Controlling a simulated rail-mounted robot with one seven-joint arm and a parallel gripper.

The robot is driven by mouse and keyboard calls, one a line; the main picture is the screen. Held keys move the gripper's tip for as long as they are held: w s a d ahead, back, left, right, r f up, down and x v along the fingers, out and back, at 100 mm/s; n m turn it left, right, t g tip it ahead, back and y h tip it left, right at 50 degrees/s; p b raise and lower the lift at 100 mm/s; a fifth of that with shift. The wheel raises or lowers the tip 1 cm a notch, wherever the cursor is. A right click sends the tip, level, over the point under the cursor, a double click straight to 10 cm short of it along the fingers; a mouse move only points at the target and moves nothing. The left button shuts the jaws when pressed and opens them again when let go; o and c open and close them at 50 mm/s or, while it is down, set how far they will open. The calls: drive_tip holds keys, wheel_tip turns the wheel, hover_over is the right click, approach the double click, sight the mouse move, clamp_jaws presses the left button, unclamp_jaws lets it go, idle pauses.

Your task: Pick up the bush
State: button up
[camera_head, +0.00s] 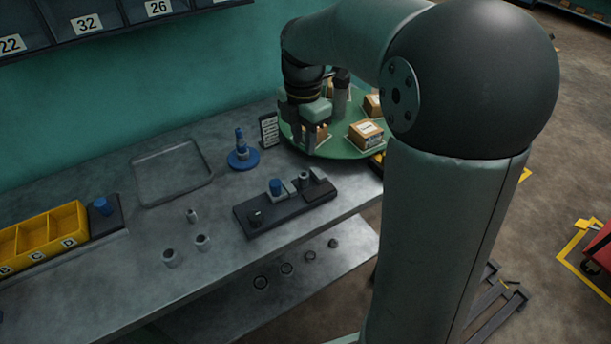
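Small grey metal cylinders that look like bushes stand on the workbench: one at the back (192,216), one at the front right (203,243) and one at the front left (170,258). I cannot tell which one the task names. More ring-like parts (287,269) sit on the lower shelf. My gripper (311,138) points down over the green round tray (344,148), close to a small cardboard box (320,132), well to the right of and behind the cylinders. Its fingers partly hide that box, and whether they grip it is unclear.
A dark fixture block (285,210) with a blue piece, a blue stepped stand (242,152), an empty shallow tray (172,172) and a yellow bin (45,237) stand on the bench. More boxes (365,134) sit on the green tray. The front bench surface is mostly clear.

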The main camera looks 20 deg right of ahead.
sight(304, 174)
wheel_tip(304, 174, down, 12)
drive_tip(key=shift+r+p, duration=0.15)
drive_tip(key=shift+p, duration=0.55)
clamp_jaws()
